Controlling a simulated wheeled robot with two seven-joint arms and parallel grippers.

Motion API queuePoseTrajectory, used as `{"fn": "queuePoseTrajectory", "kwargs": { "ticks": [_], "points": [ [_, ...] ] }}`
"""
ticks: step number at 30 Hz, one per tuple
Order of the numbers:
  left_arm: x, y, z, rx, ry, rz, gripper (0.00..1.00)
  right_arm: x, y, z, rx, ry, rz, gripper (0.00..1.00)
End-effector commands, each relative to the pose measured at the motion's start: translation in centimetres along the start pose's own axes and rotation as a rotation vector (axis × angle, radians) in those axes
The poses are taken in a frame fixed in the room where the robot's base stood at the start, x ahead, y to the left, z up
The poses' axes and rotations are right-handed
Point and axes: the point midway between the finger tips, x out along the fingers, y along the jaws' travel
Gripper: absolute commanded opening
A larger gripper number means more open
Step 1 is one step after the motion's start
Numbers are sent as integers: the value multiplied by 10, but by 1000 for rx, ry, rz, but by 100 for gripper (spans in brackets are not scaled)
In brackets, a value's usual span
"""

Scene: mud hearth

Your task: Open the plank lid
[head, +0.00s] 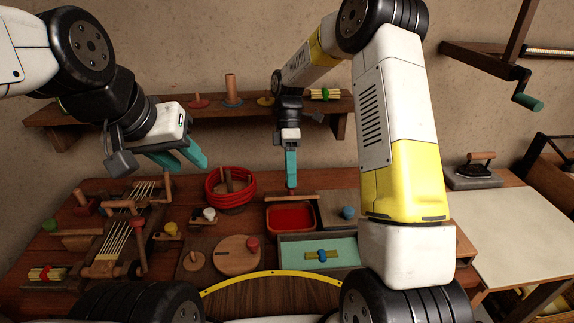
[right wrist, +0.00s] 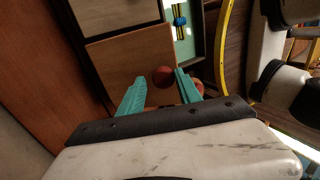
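My left gripper (head: 190,162) is open and empty, above the left part of the table.
A grey lid with a blue knob (head: 347,212) lies right of the box. A teal tray (head: 340,247) with a tied bundle is in front. A round wooden lid (head: 232,259) and red coiled ring (head: 229,190) stand to the left. A shelf (head: 250,109) runs behind.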

Motion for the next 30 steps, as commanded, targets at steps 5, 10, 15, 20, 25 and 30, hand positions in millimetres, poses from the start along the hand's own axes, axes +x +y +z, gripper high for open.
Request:
{"fn": "queuePoseTrajectory", "kwargs": {
  "ticks": [5, 10, 15, 20, 25, 30],
  "points": [
    [0, 0, 0, 0, 0, 0, 36, 1, -1, 0, 1, 0, -4, 52],
    [0, 0, 0, 0, 0, 0, 36, 1, -2, 0, 0, -1, -6, 52],
    [0, 0, 0, 0, 0, 0, 36, -8, -6, 0, 0, 0, -4, 52],
    [0, 0, 0, 0, 0, 0, 36, -32, -17, 0, 1, 0, 0, 52],
    [0, 0, 0, 0, 0, 0, 36, -17, -51, -3, -1, -2, -6, 52],
    [0, 0, 0, 0, 0, 0, 36, -2, -88, -8, -1, -2, -5, 52]
  ]
}}
